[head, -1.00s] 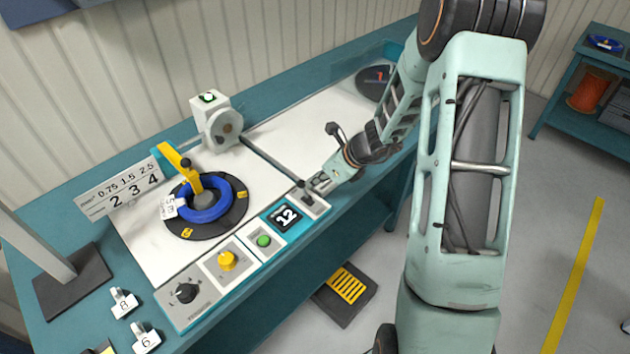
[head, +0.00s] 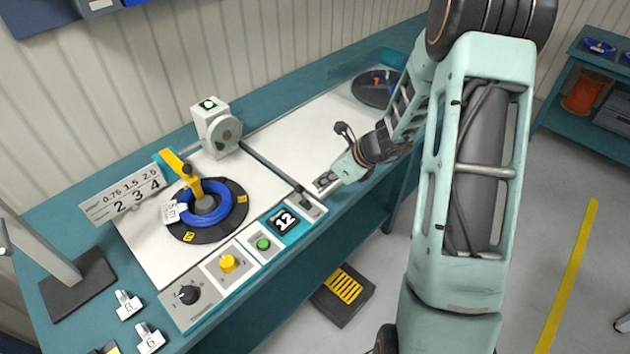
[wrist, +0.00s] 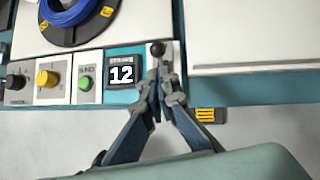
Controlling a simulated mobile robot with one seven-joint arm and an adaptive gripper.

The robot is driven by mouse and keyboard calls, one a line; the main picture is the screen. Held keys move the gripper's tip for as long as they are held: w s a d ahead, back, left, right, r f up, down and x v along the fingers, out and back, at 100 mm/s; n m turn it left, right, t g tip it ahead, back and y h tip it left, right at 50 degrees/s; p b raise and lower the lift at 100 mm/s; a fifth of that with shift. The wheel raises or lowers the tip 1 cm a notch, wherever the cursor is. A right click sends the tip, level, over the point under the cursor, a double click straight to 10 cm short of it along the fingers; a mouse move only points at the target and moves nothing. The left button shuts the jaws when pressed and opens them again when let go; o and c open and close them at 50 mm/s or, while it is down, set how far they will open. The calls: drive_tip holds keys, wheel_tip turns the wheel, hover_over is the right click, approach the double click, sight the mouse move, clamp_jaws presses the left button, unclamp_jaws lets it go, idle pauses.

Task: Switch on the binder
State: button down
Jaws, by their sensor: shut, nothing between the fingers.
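The binder's front panel has a black dial (head: 188,294), a yellow knob (head: 227,263), a green button (head: 263,244) and a display (head: 286,220) reading 12. A small dark lever (head: 307,199) stands at the panel's right end. The wrist view also shows the green button (wrist: 86,84), the display (wrist: 121,74) and the lever's black ball (wrist: 158,48). A blue cable coil (head: 203,206) lies on the black turntable under a yellow arm. My gripper (head: 338,178) is shut and empty, right of the lever in the head view; its fingertips (wrist: 159,86) are just below the ball in the wrist view.
A white housing (head: 216,127) with a green-lit top stands behind the turntable. A size plate (head: 127,196) stands to its left. Numbered white blocks (head: 128,303) sit at the bench's front left. A yellow-striped foot pedal (head: 343,293) lies on the floor.

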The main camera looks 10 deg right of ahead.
wheel_tip(320, 180, up, 10)
drive_tip(key=d, duration=0.2)
drive_tip(key=shift+s, duration=0.25)
